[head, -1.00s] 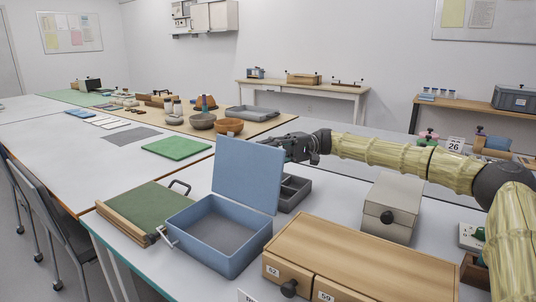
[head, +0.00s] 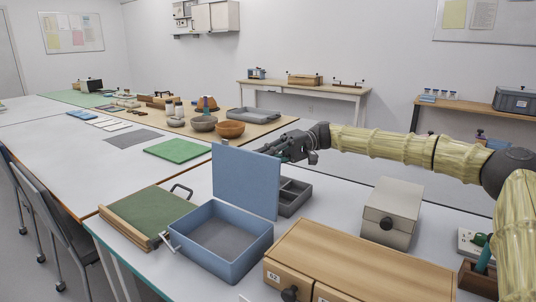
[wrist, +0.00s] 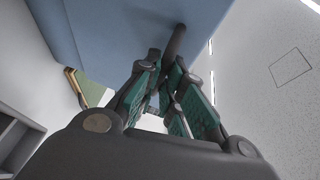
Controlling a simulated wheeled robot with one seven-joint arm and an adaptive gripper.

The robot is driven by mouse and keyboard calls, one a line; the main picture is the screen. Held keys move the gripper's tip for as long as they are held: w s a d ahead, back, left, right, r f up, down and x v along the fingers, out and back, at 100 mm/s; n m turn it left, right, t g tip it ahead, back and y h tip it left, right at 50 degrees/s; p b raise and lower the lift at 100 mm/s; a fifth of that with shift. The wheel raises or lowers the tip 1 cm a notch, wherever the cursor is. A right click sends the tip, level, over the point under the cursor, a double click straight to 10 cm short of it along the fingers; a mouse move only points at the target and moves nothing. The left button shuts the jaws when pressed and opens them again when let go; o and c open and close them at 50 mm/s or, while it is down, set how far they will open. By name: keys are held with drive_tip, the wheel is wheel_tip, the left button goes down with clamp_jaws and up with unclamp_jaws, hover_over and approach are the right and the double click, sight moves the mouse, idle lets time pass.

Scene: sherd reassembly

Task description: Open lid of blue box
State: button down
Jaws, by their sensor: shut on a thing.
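The blue box (head: 248,264) stands on the near table with its grey inside visible and empty. Its lid (head: 246,182) stands up, roughly upright, along the box's far right side. My gripper (head: 268,149) is behind the lid, near its top right edge, with the fingertips partly hidden by the lid. In the wrist view the lid (wrist: 115,25) fills the upper left, and a dark rod-like handle (wrist: 176,42) sticks out from it. My gripper's green-padded fingers (wrist: 158,88) reach to this handle and are shut on it. The exact contact is hard to see.
A green board with a wooden edge (head: 150,215) lies left of the box. A wooden drawer unit (head: 350,258) stands close on the right, with a beige box (head: 391,213) beyond it. A grey divided tray (head: 293,196) sits just behind the lid.

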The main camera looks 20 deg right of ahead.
drive_tip(key=shift+s+a+r, duration=0.15)
drive_tip(key=shift+s+a, duration=0.1)
drive_tip(key=shift+a, duration=0.05)
drive_tip(key=c, duration=1.5)
unclamp_jaws()
drive_tip(key=shift+c, duration=0.2)
drive_tip(key=shift+d, duration=0.15)
drive_tip(key=v, duration=1.2)
drive_tip(key=shift+r, duration=0.2)
